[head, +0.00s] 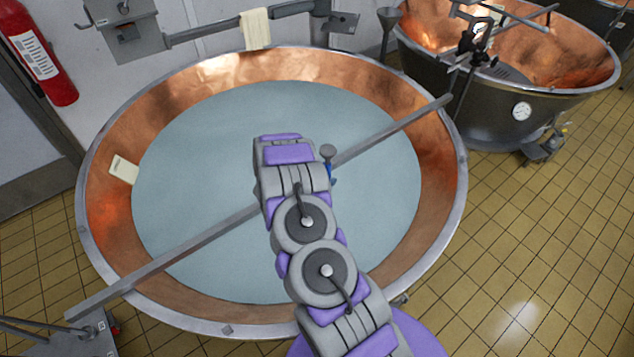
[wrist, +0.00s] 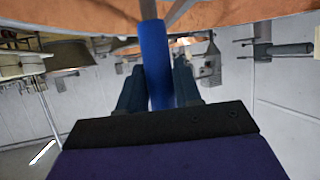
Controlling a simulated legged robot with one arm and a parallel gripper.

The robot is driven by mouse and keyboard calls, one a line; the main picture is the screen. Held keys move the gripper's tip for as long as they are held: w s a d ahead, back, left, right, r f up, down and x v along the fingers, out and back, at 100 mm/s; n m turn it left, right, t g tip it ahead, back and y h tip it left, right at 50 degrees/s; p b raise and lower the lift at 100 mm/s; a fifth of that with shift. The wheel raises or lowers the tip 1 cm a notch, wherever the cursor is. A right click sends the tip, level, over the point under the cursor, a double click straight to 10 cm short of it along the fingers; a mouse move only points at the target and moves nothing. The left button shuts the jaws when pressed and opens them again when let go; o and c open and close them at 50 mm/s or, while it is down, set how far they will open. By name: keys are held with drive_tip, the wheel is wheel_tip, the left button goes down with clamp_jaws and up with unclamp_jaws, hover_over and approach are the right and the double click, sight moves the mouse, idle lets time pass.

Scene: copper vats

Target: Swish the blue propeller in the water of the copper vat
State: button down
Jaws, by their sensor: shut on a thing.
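The copper vat (head: 455,205) fills the middle of the head view and holds pale grey-blue water (head: 210,160). My arm reaches out over the water and hides most of my gripper there. In the wrist view my gripper (wrist: 157,78) is shut on a blue upright piece, the blue propeller (wrist: 155,50), between its two dark fingers. Only a small blue bit shows beside the arm in the head view. The propeller's far end is out of sight, so I cannot tell whether it touches the water.
A grey metal bar (head: 190,245) crosses the vat from lower left to upper right, passing behind my arm. A pale cloth (head: 255,28) hangs on a rail at the back. A second copper vat (head: 560,50) stands at upper right. A fire extinguisher (head: 38,50) hangs at upper left.

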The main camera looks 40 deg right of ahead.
drive_tip(key=shift+d, duration=0.35)
drive_tip(key=shift+a, duration=0.1)
drive_tip(key=w+a, duration=0.3)
drive_tip(key=a, duration=1)
drive_tip(key=shift+w+a, duration=0.15)
drive_tip(key=shift+a, duration=0.2)
drive_tip(key=s+d, duration=0.1)
drive_tip(key=d, duration=0.3)
drive_tip(key=s+d+p, duration=0.1)
drive_tip(key=d, duration=0.4)
drive_tip(key=s+d+p, duration=0.1)
drive_tip(key=d, duration=0.4)
drive_tip(key=shift+s, duration=0.2)
drive_tip(key=shift+a, duration=0.1)
